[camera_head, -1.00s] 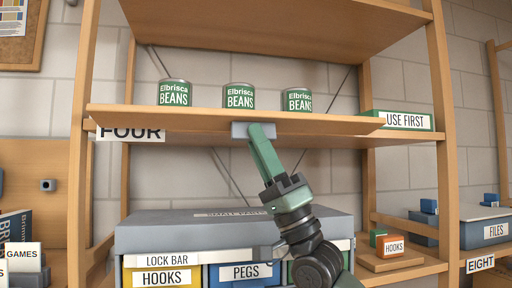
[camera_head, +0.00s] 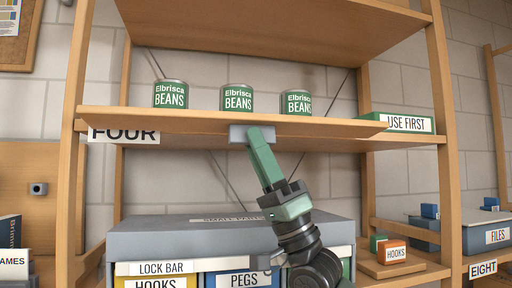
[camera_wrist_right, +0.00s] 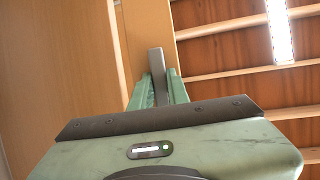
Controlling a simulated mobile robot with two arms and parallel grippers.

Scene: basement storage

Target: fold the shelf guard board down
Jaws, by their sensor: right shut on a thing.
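The guard board (camera_head: 330,125) is a long wooden strip along the front of the middle shelf, below three green bean cans. Its face is seen at a shallow angle and its right end tapers to a point near the USE FIRST box. A grey tab (camera_head: 237,139) sits at its lower edge, left of the middle. My right gripper (camera_head: 257,136) is shut on this tab from below. In the right wrist view the green fingers close around the grey tab (camera_wrist_right: 156,62), beside a wooden surface. My left gripper is out of view.
Cans stand on the shelf at left (camera_head: 170,94), middle (camera_head: 237,98) and right (camera_head: 297,102), just behind the board. A green USE FIRST box (camera_head: 405,123) stands at right. Shelf uprights (camera_head: 441,140) flank the bay.

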